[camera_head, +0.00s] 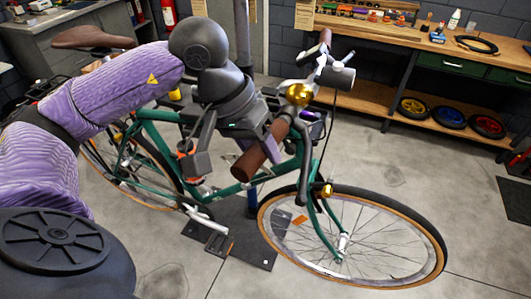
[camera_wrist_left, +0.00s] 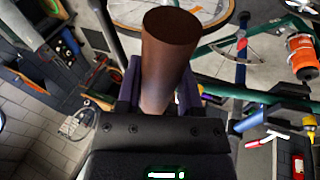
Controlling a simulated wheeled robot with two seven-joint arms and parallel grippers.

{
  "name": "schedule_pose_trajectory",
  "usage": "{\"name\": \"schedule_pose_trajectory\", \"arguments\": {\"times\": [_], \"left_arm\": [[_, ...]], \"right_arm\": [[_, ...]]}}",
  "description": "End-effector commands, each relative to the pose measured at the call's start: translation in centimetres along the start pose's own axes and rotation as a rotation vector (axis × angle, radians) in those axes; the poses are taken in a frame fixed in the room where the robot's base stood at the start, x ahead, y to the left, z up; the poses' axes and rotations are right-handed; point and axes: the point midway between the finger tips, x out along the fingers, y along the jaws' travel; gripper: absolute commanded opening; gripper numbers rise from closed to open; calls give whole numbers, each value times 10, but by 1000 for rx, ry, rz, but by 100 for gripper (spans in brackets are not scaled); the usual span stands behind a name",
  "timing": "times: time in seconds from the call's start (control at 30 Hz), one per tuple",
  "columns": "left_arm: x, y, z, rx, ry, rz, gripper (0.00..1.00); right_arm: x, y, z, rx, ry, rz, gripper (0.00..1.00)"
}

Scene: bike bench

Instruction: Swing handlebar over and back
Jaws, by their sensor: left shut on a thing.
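The green bicycle (camera_head: 245,188) stands upright, its front wheel (camera_head: 437,240) to the right. Its handlebar (camera_head: 312,140) carries a round gold bell (camera_head: 299,94) and a brown grip at each end. My left gripper (camera_head: 270,140) is shut on the near brown grip (camera_head: 248,163). In the left wrist view this grip (camera_wrist_left: 168,60) rises between the purple-lined fingers (camera_wrist_left: 160,92), its round end free. The far grip (camera_head: 325,37) points away toward the workbench. My gripper and forearm hide part of the frame and the saddle side. My right gripper is out of view.
A wooden workbench (camera_head: 400,35) with small tools stands at the back right, and several coloured wheels (camera_head: 449,114) lie on its lower shelf. A dark stand plate (camera_head: 250,245) is under the bicycle. The concrete floor (camera_head: 480,265) at right is clear.

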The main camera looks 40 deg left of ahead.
Motion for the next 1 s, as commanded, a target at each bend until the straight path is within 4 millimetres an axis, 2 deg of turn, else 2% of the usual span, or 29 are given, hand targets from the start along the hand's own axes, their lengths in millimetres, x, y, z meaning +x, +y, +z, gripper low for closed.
{"name": "schedule_pose_trajectory", "arguments": {"times": [0.13,0.17,0.3,0.57,0.67,0.9,1.0], "left_arm": [[-1,0,0,-2,1,1,0],[-1,0,0,-2,1,1,53],[-1,0,0,-2,1,1,81],[-4,0,-1,-3,2,0,81],[-21,0,-1,-4,5,-1,81],[-82,1,-1,-2,5,2,81],[-96,1,-1,-2,3,2,81]], "right_arm": [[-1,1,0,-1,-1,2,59],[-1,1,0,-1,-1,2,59],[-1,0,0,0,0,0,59],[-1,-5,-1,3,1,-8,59],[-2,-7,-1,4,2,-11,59],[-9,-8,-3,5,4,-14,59],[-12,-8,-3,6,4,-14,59]]}}
